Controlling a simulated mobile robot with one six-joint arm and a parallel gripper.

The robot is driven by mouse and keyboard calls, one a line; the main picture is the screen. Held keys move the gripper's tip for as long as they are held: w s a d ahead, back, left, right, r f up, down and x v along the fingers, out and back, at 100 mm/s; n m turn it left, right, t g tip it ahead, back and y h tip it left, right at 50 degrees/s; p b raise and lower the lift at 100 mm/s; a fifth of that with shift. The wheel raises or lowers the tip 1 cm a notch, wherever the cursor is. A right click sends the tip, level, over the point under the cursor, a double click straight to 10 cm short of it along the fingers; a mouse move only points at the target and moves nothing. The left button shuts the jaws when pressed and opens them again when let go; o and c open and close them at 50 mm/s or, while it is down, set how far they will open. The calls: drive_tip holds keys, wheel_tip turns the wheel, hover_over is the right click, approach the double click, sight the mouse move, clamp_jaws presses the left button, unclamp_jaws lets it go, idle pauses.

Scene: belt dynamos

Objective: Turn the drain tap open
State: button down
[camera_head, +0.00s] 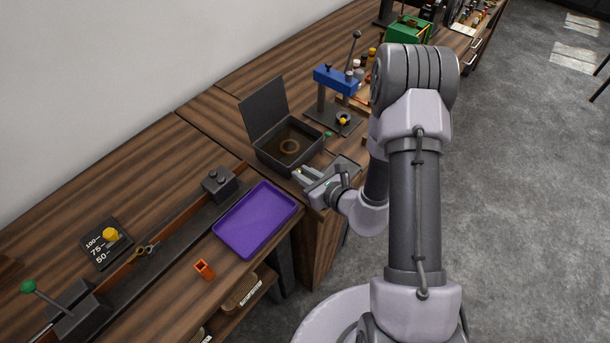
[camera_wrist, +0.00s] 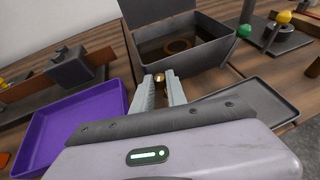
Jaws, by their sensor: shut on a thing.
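The drain tap (camera_wrist: 158,77) shows as a small brass-coloured piece at the near wall of an open dark metal tank (camera_wrist: 205,55) in the wrist view. My gripper (camera_wrist: 160,92) is shut on the tap, with its two pale fingers on either side of it. The rest of the tap is hidden by the fingers, so its angle cannot be told. In the head view my gripper (camera_head: 303,175) is at the tank's (camera_head: 270,153) front side. The tank's lid stands up and a brass ring (camera_head: 289,146) lies inside it.
A purple tray (camera_head: 256,219) lies left of my gripper, and a dark shallow tray (camera_wrist: 262,108) lies close on its right. A dark block (camera_head: 219,184) stands behind the purple tray. A blue-topped press (camera_head: 337,79) stands beyond the tank. An orange piece (camera_head: 204,269) lies near the front edge.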

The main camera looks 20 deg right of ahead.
drive_tip(key=shift+s+a+m+t+h, duration=0.1)
drive_tip(key=shift+a+m+t+h, duration=0.05)
drive_tip(key=shift+m+h, duration=0.4)
drive_tip(key=shift+a+m+t+h, duration=0.1)
drive_tip(key=shift+m+t+h, duration=0.05)
drive_tip(key=shift+m+h, duration=0.35)
drive_tip(key=shift+h, duration=0.25)
drive_tip(key=c, duration=1.3)
unclamp_jaws()
drive_tip(key=shift+c, duration=0.2)
